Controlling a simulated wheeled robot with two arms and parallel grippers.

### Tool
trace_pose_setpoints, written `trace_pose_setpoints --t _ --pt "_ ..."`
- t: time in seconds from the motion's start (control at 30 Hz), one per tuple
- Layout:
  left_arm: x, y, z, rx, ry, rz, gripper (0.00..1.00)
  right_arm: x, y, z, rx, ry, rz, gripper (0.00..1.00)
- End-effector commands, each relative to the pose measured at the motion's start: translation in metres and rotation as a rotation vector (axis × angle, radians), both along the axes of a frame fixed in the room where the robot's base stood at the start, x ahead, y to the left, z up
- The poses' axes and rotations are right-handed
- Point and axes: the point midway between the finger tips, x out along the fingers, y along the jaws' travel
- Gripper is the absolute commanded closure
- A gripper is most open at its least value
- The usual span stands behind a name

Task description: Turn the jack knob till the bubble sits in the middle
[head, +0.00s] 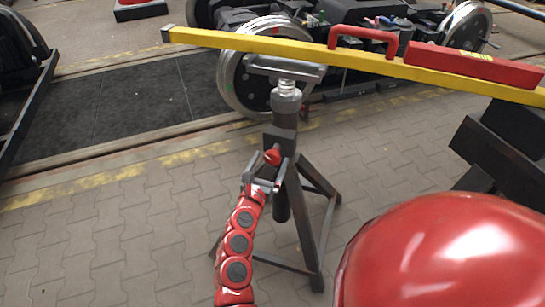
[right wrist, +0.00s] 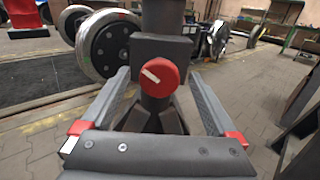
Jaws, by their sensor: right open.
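The jack (head: 284,110) is a dark stand on splayed legs with a flat head plate. Its red knob (head: 272,156) faces my right gripper (head: 266,168). In the right wrist view the knob (right wrist: 160,77) is round with a white pointer mark, tilted toward upper left. My right gripper (right wrist: 158,85) is open, one finger on each side of the knob, with gaps showing. A yellow beam (head: 250,43) lies across above the jack head. A red level (head: 475,65) sits on it at the right; its small yellow vial shows, but the bubble cannot be made out. My left gripper is out of view.
A red handle (head: 363,38) stands on the beam. A dark support (head: 500,150) is under the beam's right part. Wheelsets (head: 262,70) and bogie parts stand behind the jack. The paved floor (head: 110,240) at the left is clear.

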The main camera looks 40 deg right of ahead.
Motion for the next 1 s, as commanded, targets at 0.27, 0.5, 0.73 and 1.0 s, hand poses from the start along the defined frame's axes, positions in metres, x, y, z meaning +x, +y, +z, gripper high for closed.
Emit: trace_pose_setpoints --t 0.27,0.5,0.73,1.0 --pt "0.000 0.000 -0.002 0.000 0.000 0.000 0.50 0.016 -0.020 -0.001 -0.001 0.002 0.001 0.06" --pt "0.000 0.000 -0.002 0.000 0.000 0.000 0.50 0.017 -0.022 0.000 -0.001 0.002 0.002 0.06" --pt "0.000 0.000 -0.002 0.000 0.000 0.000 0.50 0.017 -0.022 0.000 -0.001 0.002 0.001 0.36" --pt "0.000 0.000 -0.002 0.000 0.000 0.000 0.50 0.017 -0.022 0.000 -0.001 0.002 0.001 0.85"
